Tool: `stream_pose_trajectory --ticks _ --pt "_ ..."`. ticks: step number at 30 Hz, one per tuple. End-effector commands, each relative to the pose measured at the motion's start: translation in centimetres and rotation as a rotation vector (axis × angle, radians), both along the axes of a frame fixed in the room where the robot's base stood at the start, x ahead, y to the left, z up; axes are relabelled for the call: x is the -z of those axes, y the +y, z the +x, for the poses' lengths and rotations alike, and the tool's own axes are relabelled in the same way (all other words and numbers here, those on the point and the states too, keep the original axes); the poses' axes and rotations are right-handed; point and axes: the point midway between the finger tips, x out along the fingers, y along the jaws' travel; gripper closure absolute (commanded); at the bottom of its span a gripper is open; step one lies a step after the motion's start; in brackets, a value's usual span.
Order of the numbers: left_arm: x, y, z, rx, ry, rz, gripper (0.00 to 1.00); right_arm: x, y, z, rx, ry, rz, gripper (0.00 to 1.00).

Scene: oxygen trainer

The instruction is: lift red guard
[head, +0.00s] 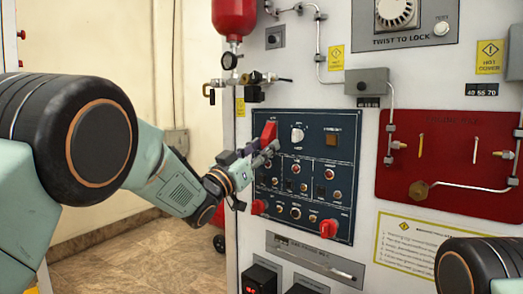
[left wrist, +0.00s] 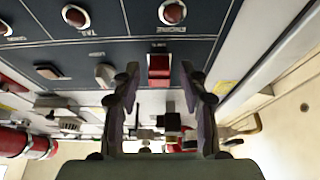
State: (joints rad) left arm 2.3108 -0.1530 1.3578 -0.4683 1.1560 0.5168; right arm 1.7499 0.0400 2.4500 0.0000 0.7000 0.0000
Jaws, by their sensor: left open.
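The red guard (head: 268,132) is a small red cover at the upper left of the dark blue control panel (head: 340,173). It also shows in the left wrist view (left wrist: 159,68), between my finger tips and beyond them. My left gripper (head: 264,153) is open, its fingers close to the panel just below the guard in the head view. In the left wrist view the two fingers (left wrist: 160,78) stand apart on either side of the guard. I cannot tell whether they touch it. My right gripper is out of view.
A white knob (head: 297,134) and an amber square button (head: 332,139) sit right of the guard. A red cylinder (head: 234,18) and pipe fittings (head: 245,80) are above. Open floor (head: 150,262) lies at lower left.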

Motion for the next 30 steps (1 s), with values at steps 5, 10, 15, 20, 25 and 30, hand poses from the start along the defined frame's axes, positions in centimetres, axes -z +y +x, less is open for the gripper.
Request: stream_pose_trajectory --ticks 5,10,15,20,25,30 --pt "-0.01 -0.07 0.09 0.0 0.0 0.0 0.57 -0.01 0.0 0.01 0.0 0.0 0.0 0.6" --pt "-0.01 -0.07 0.08 0.0 0.0 0.0 0.67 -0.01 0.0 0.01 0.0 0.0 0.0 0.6" --pt "0.01 -0.06 0.07 0.0 0.0 0.0 0.81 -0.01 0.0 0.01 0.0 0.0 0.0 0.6" --pt "0.01 -0.05 0.07 0.0 0.0 0.0 0.95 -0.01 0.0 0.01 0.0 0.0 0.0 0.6" --pt "0.0 -0.05 0.07 0.0 0.0 0.0 1.0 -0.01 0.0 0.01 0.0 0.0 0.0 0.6" --pt "-0.01 -0.06 0.06 0.0 0.0 0.0 1.0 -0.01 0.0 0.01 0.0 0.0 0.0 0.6"
